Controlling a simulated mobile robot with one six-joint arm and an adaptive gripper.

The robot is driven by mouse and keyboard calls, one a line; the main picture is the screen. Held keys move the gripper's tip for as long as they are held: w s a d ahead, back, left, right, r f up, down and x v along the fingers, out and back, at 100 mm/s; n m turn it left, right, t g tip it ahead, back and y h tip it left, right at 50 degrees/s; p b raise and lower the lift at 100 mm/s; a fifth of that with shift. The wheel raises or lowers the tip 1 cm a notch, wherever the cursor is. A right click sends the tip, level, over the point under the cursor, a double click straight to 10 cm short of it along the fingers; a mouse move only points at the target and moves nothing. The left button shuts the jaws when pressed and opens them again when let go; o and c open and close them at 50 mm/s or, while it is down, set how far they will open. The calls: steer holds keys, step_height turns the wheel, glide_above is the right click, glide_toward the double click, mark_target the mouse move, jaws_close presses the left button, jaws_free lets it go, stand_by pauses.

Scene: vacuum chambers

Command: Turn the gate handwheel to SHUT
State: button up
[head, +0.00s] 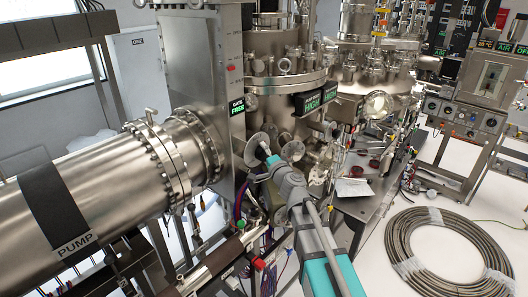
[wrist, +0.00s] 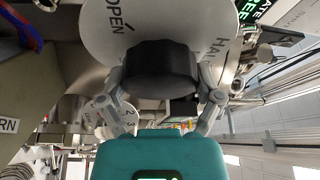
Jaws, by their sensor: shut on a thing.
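In the wrist view the black handwheel (wrist: 160,62) sits in front of a pale round dial plate (wrist: 135,22). My gripper (wrist: 160,76) is shut on the handwheel, one grey finger on each side. In the head view my gripper (head: 268,157) reaches a pale disc (head: 252,152) beside the tall gate housing; the handwheel is hard to make out there. A sign (head: 237,106) on the housing reads GATE FREE in green. A red marker (head: 231,69) sits above it.
A large steel pump pipe (head: 110,185) fills the left. Steel chambers (head: 285,85) stand behind my gripper, and a bench (head: 375,195) with small items is to the right. A hose coil (head: 440,245) lies on the floor. Another numbered dial (wrist: 112,115) shows lower left in the wrist view.

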steer(key=shift+m, duration=0.3)
stand_by(0.4)
steer(key=o, duration=0.9)
steer(key=shift+n+t+y+b, duration=0.3)
steer(key=shift+n+b, duration=0.55)
steer(key=shift+n, duration=0.65)
